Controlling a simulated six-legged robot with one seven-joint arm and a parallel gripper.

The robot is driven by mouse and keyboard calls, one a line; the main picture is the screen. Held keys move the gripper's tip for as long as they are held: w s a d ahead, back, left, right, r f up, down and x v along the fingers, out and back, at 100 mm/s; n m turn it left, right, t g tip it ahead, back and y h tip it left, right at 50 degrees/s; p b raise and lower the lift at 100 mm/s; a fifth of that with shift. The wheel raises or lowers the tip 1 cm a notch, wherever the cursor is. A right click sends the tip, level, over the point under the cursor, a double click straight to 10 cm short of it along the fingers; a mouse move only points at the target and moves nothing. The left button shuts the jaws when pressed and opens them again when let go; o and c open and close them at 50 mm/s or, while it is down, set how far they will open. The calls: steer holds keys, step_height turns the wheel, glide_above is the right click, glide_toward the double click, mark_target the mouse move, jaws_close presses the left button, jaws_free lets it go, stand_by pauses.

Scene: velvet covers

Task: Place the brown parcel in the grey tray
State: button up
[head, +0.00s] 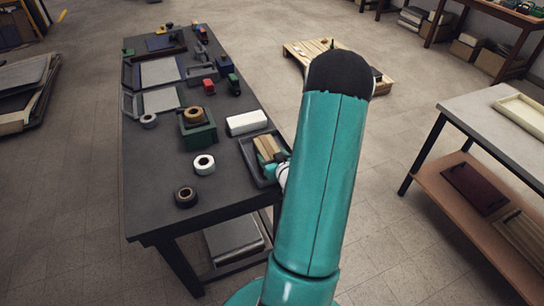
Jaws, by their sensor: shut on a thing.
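The brown parcel (266,145) is at the right edge of the dark table, within the outline of the dark grey tray (246,160). My gripper (272,160) is shut on the parcel at its near side. The gripper is small in the picture and partly hidden behind my teal arm. The tray's right part is also hidden by the arm and gripper. I cannot tell whether the parcel touches the tray floor or is held just above it.
On the dark table (150,205), a white box (247,122) stands just behind the tray. A green box (198,132) and tape rolls (204,164) (185,197) lie to the left. The table's near right corner is clear. Another table (490,120) stands at the right.

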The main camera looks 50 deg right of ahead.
steer(key=o, duration=1.2)
steer(key=shift+f, duration=0.15)
